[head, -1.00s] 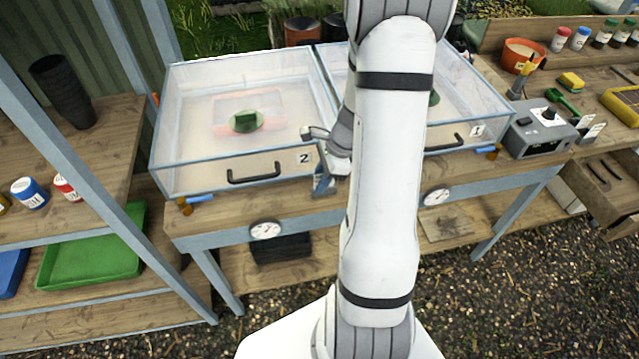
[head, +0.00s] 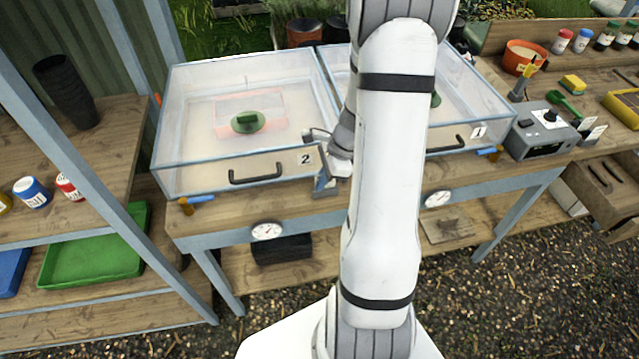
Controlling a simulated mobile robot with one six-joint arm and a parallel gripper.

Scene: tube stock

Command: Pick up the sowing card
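I cannot make out with certainty which thing is the sowing card. Small pale cards (head: 595,133) stand on the right bench beside a grey control box, too small to read. My gripper (head: 322,184) is in front of the clear case marked 2, near its front right corner, far to the left of those cards. My white arm runs down the middle of the view and hides part of the gripper and the space between the two cases. Whether its fingers are open or shut does not show, and I see nothing clearly held.
Clear case 2 (head: 175,150) and clear case 1 (head: 490,110) stand on a wooden table (head: 225,222). The grey control box (head: 540,137) is right of them. A shelf with a green tray (head: 95,262) is at left. Gravel (head: 500,300) lies open at front right.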

